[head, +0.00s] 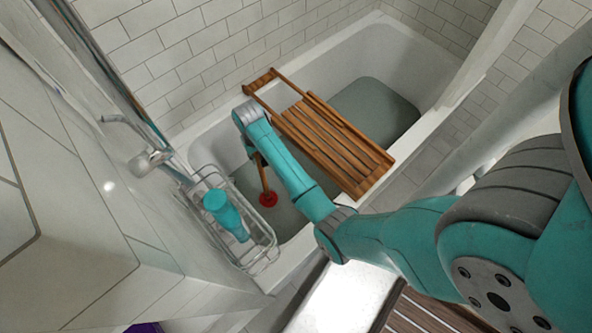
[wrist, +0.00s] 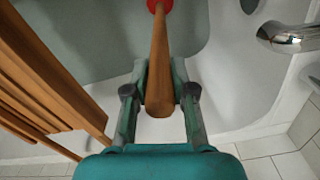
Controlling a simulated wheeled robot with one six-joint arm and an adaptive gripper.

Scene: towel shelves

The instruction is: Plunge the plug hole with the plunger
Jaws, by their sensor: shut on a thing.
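The plunger has a red cup (head: 268,199) and a wooden handle (head: 263,174). My gripper (wrist: 160,92) is shut around the handle (wrist: 161,60), with one finger on each side. In the wrist view the handle runs up to the red cup (wrist: 160,5), which is cut off by the top edge. In the head view the plunger hangs nearly upright over the near left end of the bathtub (head: 402,52), cup down. I cannot tell whether the cup touches the bottom. A dark round spot (wrist: 249,5), possibly the plug hole, shows right of the cup in the wrist view.
A slatted wooden rack (head: 330,140) lies across the tub, right of the plunger. A wire basket (head: 262,262) with a teal bottle (head: 226,212) stands at the tub's left end. A chrome tap (wrist: 285,37) juts in at the right in the wrist view.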

